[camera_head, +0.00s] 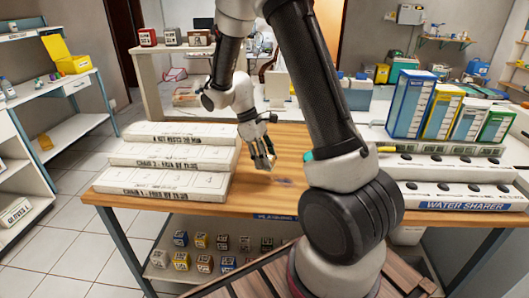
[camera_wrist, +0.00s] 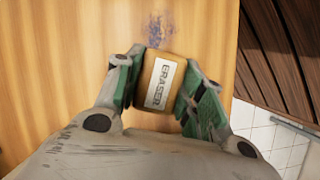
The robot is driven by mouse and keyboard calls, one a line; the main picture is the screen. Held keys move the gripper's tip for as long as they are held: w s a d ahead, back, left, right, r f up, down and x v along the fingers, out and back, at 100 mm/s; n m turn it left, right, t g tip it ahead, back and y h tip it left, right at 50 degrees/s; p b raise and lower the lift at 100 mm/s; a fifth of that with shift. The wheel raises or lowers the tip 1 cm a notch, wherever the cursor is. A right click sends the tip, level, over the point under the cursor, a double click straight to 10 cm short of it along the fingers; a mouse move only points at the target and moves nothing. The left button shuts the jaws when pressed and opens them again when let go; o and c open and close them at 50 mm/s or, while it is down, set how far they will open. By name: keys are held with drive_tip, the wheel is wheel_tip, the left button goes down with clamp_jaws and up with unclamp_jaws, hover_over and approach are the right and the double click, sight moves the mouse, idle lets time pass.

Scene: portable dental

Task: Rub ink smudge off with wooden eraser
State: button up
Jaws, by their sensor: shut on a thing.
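The wooden eraser (camera_wrist: 158,82) is a tan block with a white label reading ERASER, seen in the wrist view. My gripper (camera_wrist: 160,84) is shut on it, with green-padded fingers on its left and right sides. The ink smudge (camera_wrist: 157,30) is a faint bluish-purple mark on the wooden tabletop, just beyond the eraser in the wrist view. In the head view the smudge (camera_head: 284,182) lies to the right of my gripper (camera_head: 263,163), which points down at the table (camera_head: 250,205). The eraser is hard to make out there. I cannot tell whether it touches the wood.
Stacked white labelled boxes (camera_head: 165,158) stand left of my gripper on the table. A white rack marked WATER SHARER (camera_head: 465,195) and tall blue, yellow and green boxes (camera_head: 440,112) are at the right. Bare wood lies between, partly hidden by my arm.

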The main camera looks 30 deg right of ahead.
drive_tip(key=shift+r, duration=1.35)
